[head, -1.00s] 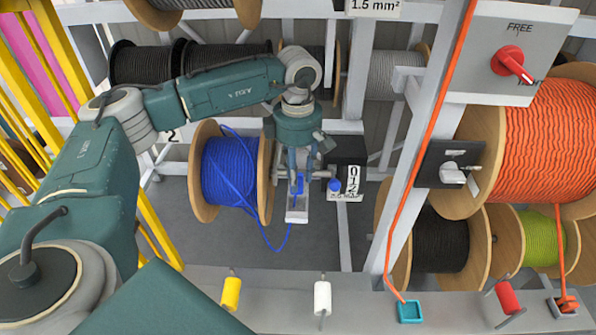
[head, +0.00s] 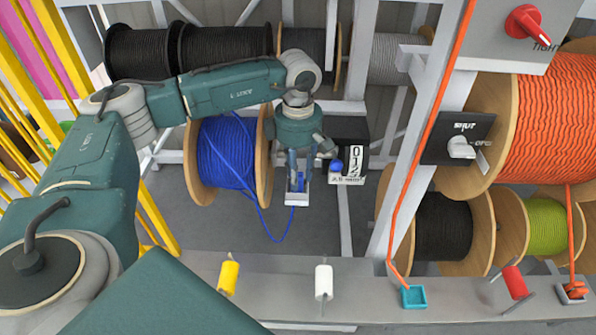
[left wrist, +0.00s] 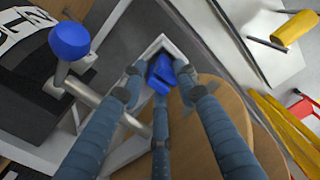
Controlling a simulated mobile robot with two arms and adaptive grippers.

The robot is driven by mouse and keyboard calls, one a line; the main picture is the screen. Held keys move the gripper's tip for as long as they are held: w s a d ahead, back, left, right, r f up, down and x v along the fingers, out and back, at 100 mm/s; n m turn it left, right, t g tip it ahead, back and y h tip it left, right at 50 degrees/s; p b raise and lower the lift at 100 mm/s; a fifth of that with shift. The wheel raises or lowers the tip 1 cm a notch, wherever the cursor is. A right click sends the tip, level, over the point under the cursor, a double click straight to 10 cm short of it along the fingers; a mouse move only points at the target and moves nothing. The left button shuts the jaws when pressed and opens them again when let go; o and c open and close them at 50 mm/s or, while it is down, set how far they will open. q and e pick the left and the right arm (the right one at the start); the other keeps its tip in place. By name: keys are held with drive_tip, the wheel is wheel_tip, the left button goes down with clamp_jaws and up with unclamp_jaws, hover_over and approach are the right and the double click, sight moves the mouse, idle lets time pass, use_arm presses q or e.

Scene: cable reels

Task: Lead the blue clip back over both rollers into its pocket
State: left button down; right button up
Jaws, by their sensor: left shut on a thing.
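The blue clip (head: 298,182) is between the fingers of my left gripper (head: 296,176), which is shut on it. In the left wrist view the clip (left wrist: 160,74) sits between the fingertips, inside or just above a pale square-rimmed holder (left wrist: 148,52). I cannot tell whether it is seated. In the head view this holder (head: 298,200) is just below the fingers. The blue cable hangs in a loop (head: 274,240) from its reel (head: 226,155) up to the holder. A yellow roller (head: 228,277) and a white roller (head: 323,283) stand on the front rail. My right gripper is not in view.
A black counter box (head: 347,150) with a blue knob stands right of the gripper. A grey post (head: 405,190) with an orange cable, a teal socket (head: 413,297) and a red roller (head: 515,282) are farther right. The floor beyond the rail is clear.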

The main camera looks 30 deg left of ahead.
use_arm(q)
drive_tip(key=c, duration=1.2)
unclamp_jaws()
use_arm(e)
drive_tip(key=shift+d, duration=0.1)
use_arm(q)
drive_tip(key=shift+r, duration=0.1)
wheel_tip(320, 180, up, 12)
drive_tip(key=shift+f, duration=0.1)
drive_tip(key=shift+f, duration=0.1)
